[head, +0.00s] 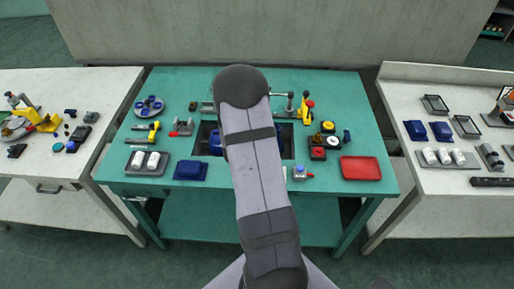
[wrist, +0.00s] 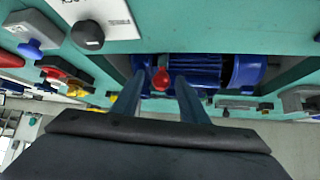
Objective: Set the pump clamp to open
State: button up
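A blue ribbed pump (wrist: 195,72) lies in a dark recess in the green bench; in the head view only a blue part of it (head: 215,142) shows beside my arm. A red ball knob (wrist: 161,79) stands in front of the pump in the wrist view. It may belong to the pump clamp, but its lever and position cannot be made out. My gripper (wrist: 158,88) is open, its two fingers apart, with the knob showing between them. I cannot tell whether they touch it. In the head view my arm hides the gripper and the middle of the recess.
A yellow-and-red upright device (head: 306,108) stands right of the recess, near round red and yellow buttons (head: 318,150).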

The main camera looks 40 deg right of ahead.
jog(key=v, duration=0.7)
jog(key=shift+a, duration=0.15)
jog(key=shift+r, duration=0.1)
dwell(0.3)
jog(key=a+r+n+y, duration=0.3)
jog(key=a+n+y, duration=0.4)
jog(key=a, duration=1.3)
jog(key=s+a+r+n+g, duration=0.1)
jog(key=s+a+n+g, duration=0.15)
jog(key=s, duration=0.45)
jog(key=s+a+r+n+g, duration=0.2)
jog(key=s+a+n, duration=0.15)
jog(key=s, duration=0.45)
notch_tip(320, 180, down, 14)
jog(key=m+b, duration=0.1)
jog(key=b, duration=1.2)
jog(key=shift+w+a+y+b, duration=0.2)
jog(key=shift+a+y+b, duration=0.1)
jog(key=shift+a+y, duration=0.1)
jog(key=shift+r, duration=0.2)
